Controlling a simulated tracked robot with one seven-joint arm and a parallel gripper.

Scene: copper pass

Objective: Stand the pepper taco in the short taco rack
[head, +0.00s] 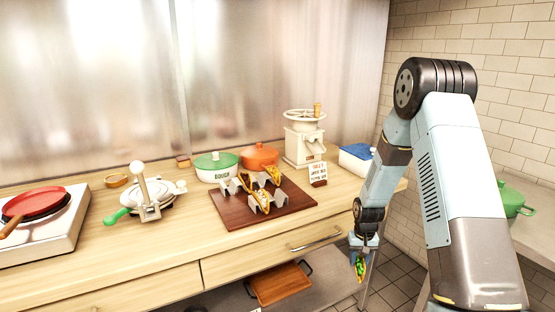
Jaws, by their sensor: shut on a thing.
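My gripper (361,256) hangs at the lower right, in front of the counter's right end and below its top. It is shut on a taco (360,271) with green and yellow filling, seemingly the pepper taco. The grey wavy taco racks (232,184) stand on a brown board on the counter, to the left of and beyond my gripper. Several tacos (263,199) stand in them. I cannot clearly tell the short rack from any longer one at this size, and the tacos hide part of the slots.
The brown board (225,215) has bare room around the racks. A tortilla press (150,200) and red pan (36,201) are left.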

